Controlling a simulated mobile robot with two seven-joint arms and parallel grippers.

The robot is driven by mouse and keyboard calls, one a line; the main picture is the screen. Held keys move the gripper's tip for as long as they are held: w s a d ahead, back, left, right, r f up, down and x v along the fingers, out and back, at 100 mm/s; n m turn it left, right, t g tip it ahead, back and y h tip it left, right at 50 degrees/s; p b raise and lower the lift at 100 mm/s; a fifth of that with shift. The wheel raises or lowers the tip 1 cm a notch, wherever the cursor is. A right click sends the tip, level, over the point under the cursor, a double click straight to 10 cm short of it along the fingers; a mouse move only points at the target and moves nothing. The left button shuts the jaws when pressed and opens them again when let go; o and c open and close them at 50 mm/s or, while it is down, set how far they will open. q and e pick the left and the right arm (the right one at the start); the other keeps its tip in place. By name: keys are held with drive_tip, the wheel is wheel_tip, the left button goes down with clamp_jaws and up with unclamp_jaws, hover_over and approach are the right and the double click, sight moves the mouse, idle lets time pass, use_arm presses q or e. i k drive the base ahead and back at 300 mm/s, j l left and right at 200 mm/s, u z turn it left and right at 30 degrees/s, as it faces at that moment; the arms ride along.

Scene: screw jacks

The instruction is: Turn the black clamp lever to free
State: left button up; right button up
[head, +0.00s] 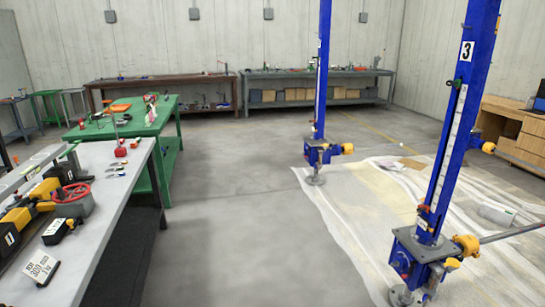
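A tall blue screw jack (462,120) marked 3 stands at the right on a grey foot. It carries a white scale strip, a blue gearbox (404,262) and a yellow hub (466,246) with a grey bar reaching right. A small dark part (455,84) sits on its column, and small red and yellow parts (425,209) sit lower down. I cannot tell which part is the black clamp lever. A second blue jack (322,90) stands farther back. Neither of my grippers is in view.
A grey workbench (118,190) at the left holds yellow tools, a red handwheel (70,193) and a 300 mm sign (41,268). A green bench (160,118) stands behind it. A pale sheet (345,205) covers the floor under the jacks. The middle floor is clear.

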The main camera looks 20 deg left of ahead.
sight(79, 220)
drive_tip(key=i+u, duration=0.25)
drive_tip(key=u, duration=0.15)
drive_tip(key=i+u, duration=0.3)
drive_tip(key=u, duration=0.15)
drive_tip(key=i+l+u, duration=0.1)
drive_tip(key=i+u, duration=0.15)
drive_tip(key=u, duration=0.15)
drive_tip(key=i+u, duration=0.2)
drive_tip(key=u, duration=0.2)
drive_tip(key=i+l+u, duration=0.2)
drive_tip(key=u, duration=0.2)
drive_tip(key=i+l+u, duration=0.2)
drive_tip(key=u, duration=0.2)
